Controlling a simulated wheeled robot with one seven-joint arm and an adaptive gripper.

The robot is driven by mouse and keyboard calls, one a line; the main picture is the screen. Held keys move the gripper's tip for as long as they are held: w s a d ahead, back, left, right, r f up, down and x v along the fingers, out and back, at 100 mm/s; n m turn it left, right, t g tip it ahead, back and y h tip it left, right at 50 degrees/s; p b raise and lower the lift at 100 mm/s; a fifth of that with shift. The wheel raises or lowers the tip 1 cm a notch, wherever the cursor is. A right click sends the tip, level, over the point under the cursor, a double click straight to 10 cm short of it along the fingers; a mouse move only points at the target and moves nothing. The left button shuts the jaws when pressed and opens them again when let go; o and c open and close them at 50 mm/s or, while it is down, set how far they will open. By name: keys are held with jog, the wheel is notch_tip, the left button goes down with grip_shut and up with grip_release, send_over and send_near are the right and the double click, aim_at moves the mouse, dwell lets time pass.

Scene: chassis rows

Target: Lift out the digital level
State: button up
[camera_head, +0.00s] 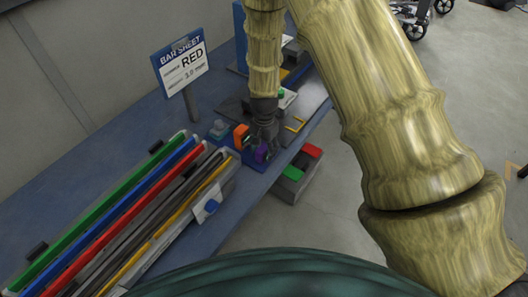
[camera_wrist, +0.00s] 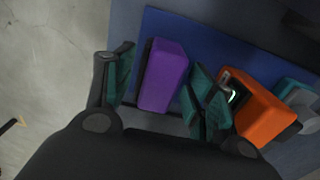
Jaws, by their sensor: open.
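No thing is labelled as the digital level. An orange block-shaped thing (camera_wrist: 262,110) with a small silver and green detail on its near side lies right of my gripper in the wrist view; it also shows in the head view (camera_head: 240,136). A purple block (camera_wrist: 163,75) lies between my gripper's two fingers, and shows in the head view (camera_head: 260,154). My gripper (camera_wrist: 160,90) is open, with one teal-padded finger on each side of the purple block. The right finger is between the purple and orange things. Contact cannot be told. In the head view my gripper (camera_head: 264,132) is low over the bench edge.
A blue bench (camera_head: 120,125) carries a rack of coloured strips (camera_head: 125,220) at the left and a sign reading RED (camera_head: 181,66). A grey-blue thing (camera_head: 218,130) stands beside the orange one. A grey box with red and green tops (camera_head: 297,178) is below the edge. Open floor lies right.

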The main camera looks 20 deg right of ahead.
jog(key=c, duration=1.2)
jog(key=shift+r, duration=0.1)
